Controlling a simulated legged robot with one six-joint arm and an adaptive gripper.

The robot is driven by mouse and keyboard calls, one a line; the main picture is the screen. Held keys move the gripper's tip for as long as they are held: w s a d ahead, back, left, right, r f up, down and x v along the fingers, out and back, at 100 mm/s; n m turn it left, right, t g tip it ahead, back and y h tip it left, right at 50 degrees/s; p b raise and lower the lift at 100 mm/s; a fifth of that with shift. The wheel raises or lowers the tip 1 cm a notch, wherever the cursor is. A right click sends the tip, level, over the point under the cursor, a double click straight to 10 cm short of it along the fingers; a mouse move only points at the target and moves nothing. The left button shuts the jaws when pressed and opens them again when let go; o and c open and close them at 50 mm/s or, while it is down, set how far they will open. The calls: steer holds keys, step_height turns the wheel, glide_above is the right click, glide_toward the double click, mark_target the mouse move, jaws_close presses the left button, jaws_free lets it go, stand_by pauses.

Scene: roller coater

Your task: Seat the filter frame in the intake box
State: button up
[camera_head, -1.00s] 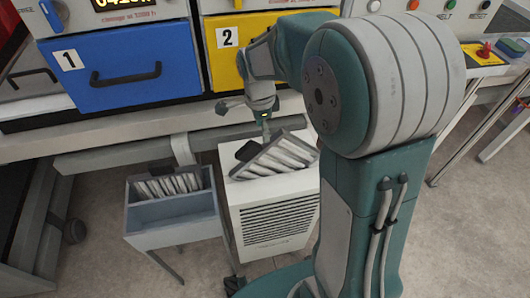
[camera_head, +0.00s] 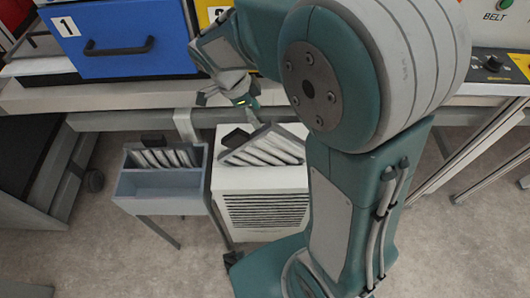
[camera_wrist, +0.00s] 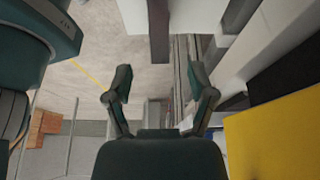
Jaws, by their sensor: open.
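A filter frame (camera_head: 266,150) with white pleats and a dark tab (camera_head: 236,138) lies tilted on top of the white intake box (camera_head: 262,182), its near edge slanting across the opening. I cannot tell how far it sits inside. My gripper (camera_head: 245,101) is just above and behind the filter frame, near its tab, with fingers spread. In the wrist view my gripper (camera_wrist: 160,85) is open, with nothing held between the fingers. The filter frame is not clearly visible there.
A blue-grey bin (camera_head: 165,183) on legs stands left of the box and holds more pleated filters (camera_head: 167,158). A grey rail (camera_head: 120,120) and bench edge run behind. Blue drawer 1 (camera_head: 122,38) is above. Clear floor (camera_head: 110,250) lies in front.

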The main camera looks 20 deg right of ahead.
mark_target(265, 127)
steer(key=x, duration=0.6)
steer(key=shift+f, duration=0.1)
jaws_close()
